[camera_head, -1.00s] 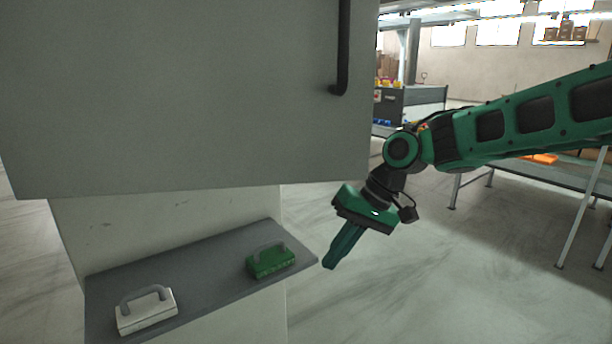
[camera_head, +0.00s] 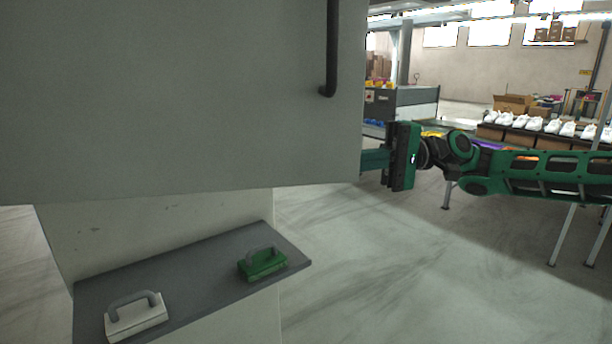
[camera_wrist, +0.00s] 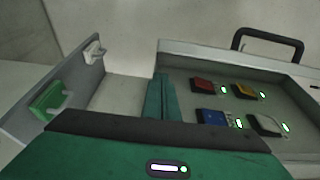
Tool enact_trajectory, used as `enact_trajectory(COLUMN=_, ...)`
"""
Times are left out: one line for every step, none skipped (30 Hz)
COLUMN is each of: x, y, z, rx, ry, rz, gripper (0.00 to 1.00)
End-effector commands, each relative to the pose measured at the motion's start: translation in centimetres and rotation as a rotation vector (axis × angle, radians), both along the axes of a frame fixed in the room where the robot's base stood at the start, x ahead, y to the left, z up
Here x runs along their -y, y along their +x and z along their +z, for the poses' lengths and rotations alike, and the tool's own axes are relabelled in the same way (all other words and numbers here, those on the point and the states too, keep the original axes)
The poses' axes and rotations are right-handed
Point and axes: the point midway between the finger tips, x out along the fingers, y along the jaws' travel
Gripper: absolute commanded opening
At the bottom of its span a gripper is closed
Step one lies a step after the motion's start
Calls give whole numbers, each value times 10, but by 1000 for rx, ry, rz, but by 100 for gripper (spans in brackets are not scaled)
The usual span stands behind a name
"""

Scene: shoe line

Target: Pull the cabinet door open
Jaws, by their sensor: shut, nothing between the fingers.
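The grey cabinet door (camera_head: 180,100) fills the upper left of the head view, with a dark vertical handle (camera_head: 331,50) near its right edge. My gripper (camera_head: 368,160) is shut and empty at that edge, pointing left. Its fingertips are hidden behind the door in the head view. In the wrist view the shut fingers (camera_wrist: 160,92) lie beside a pale-rimmed panel (camera_wrist: 225,87) bearing red, yellow, blue and whitish pieces with small lights. The black handle (camera_wrist: 268,40) shows beyond the panel's rim. I cannot tell whether the fingers touch the door.
Below the door, a grey shelf (camera_head: 200,265) holds a green handled block (camera_head: 262,265) and a white one (camera_head: 137,317). A long table with white shoes (camera_head: 530,123) stands at the back right. Floor is clear right of the shelf.

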Motion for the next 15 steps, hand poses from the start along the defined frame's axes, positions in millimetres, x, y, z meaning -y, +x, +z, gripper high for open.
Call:
enact_trajectory(x=-3, y=-2, z=0, rx=0, ry=0, rz=3, gripper=0)
enact_trajectory(x=-6, y=-3, z=0, rx=0, ry=-1, rz=4, gripper=0)
enact_trajectory(x=-10, y=-5, z=0, rx=0, ry=-2, rz=4, gripper=0)
enact_trajectory(x=-14, y=-7, z=0, rx=0, ry=-3, rz=4, gripper=0)
enact_trajectory(x=-18, y=-8, z=0, rx=-1, ry=-3, rz=4, gripper=0)
enact_trajectory(x=-24, y=-11, z=0, rx=0, ry=-3, rz=4, gripper=0)
enact_trajectory(x=-29, y=-14, z=0, rx=0, ry=-3, rz=5, gripper=0)
enact_trajectory(x=-35, y=-16, z=0, rx=0, ry=-3, rz=5, gripper=0)
enact_trajectory(x=-42, y=-19, z=0, rx=0, ry=-5, rz=6, gripper=0)
enact_trajectory(x=-46, y=-21, z=-1, rx=1, ry=-5, rz=5, gripper=0)
enact_trajectory(x=-51, y=-23, z=0, rx=1, ry=-4, rz=5, gripper=0)
enact_trajectory(x=-58, y=-26, z=0, rx=2, ry=-4, rz=6, gripper=0)
enact_trajectory(x=-62, y=-28, z=0, rx=1, ry=-4, rz=6, gripper=0)
enact_trajectory(x=-67, y=-29, z=0, rx=1, ry=-4, rz=5, gripper=0)
enact_trajectory(x=-73, y=-32, z=-1, rx=1, ry=-5, rz=5, gripper=0)
